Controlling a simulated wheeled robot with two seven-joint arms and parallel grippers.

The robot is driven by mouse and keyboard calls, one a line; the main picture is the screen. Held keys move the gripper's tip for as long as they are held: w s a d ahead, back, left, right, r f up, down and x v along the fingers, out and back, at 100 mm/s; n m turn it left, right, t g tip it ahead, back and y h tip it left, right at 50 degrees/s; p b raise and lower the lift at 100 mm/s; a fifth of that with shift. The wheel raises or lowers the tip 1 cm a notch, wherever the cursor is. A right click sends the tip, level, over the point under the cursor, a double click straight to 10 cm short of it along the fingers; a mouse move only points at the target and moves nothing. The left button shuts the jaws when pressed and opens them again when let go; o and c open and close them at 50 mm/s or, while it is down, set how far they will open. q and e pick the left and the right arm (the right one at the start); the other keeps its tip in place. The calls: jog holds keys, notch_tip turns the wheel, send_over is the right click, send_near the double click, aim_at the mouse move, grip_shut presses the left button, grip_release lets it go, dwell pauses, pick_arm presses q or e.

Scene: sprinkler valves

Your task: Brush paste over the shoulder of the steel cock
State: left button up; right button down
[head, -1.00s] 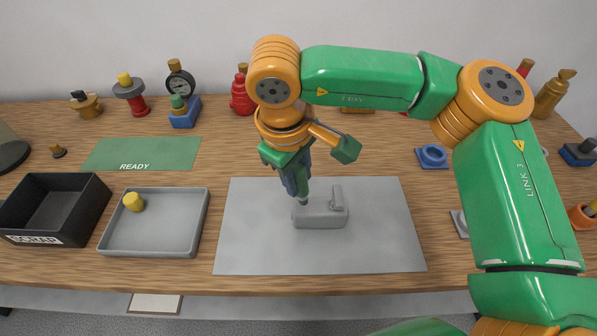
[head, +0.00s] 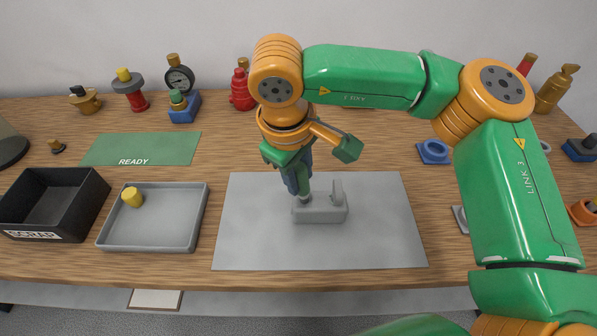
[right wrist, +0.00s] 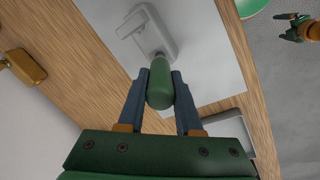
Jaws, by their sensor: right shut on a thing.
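A grey block-shaped piece (head: 320,214) with an upright grey part (head: 338,191) at its right end stands on the grey mat (head: 380,245). It looks like the steel cock, but I cannot be sure; it also shows in the right wrist view (right wrist: 165,38). My right gripper (head: 303,194) points down over its left end. In the right wrist view my right gripper (right wrist: 160,90) is shut on a green handle (right wrist: 160,85), seemingly the brush. Its far end meets or nearly meets the block; contact and any paste cannot be made out. What looks like my left gripper (right wrist: 292,30) is small, beyond the table edge.
A grey tray (head: 165,235) with a yellow piece (head: 132,197) and a black scrap bin (head: 40,233) stand at the left. A green READY mat (head: 145,148) lies behind them. Valves and a gauge (head: 179,79) line the back. The mat's front is clear.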

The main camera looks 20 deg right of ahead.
jog(key=shift+s+d, duration=0.15)
jog(key=shift+s, duration=0.35)
jog(key=shift+s+r, duration=0.1)
jog(key=shift+w+d, duration=0.1)
jog(key=shift+w, duration=0.2)
jog(key=shift+w+d+r, duration=0.1)
jog(key=shift+w, duration=0.25)
jog(key=shift+w+d+p, duration=0.15)
jog(key=shift+w+p, duration=0.25)
jog(key=shift+w, duration=0.2)
